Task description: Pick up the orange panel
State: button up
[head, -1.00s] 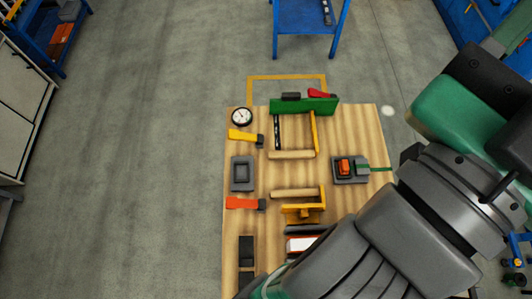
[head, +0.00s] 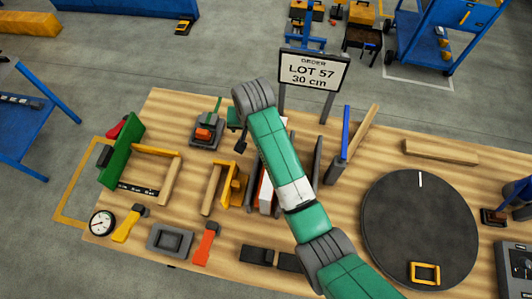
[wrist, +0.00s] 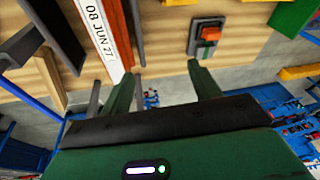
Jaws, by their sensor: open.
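My gripper (wrist: 164,80) is open and empty in the wrist view, its two green fingers apart at the lower middle. A white panel face marked "08 JUN 27" (wrist: 112,38) stands above the left finger, with an orange-red edge (wrist: 134,22) along it. I take this to be the orange panel, but its full shape does not show. In the head view the white and red panel (head: 265,192) stands among dark uprights, partly hidden by my arm. The fingers do not hold it.
The wooden table (head: 330,245) bears a dark turntable (head: 420,230) at right. A grey switch box with an orange button (head: 205,131) and a yellow-orange bracket (head: 231,182) stand near the panel. Dark uprights (head: 316,158) crowd it. A sign (head: 312,72) stands behind.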

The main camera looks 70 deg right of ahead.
jog(key=s+f, duration=0.2)
jog(key=s+f+m+g+y, duration=0.1)
jog(key=s+f, duration=0.2)
jog(key=s+d+f+m+g+y, duration=0.1)
jog(key=s+f, duration=0.1)
jog(key=shift+s+d+f+b, duration=0.1)
jog(key=shift+s+f+b, duration=0.1)
jog(key=shift+s+b, duration=0.15)
notch_tip(320, 180, down, 8)
jog(key=shift+s+r, duration=0.15)
jog(key=shift+r, duration=0.1)
grip_shut()
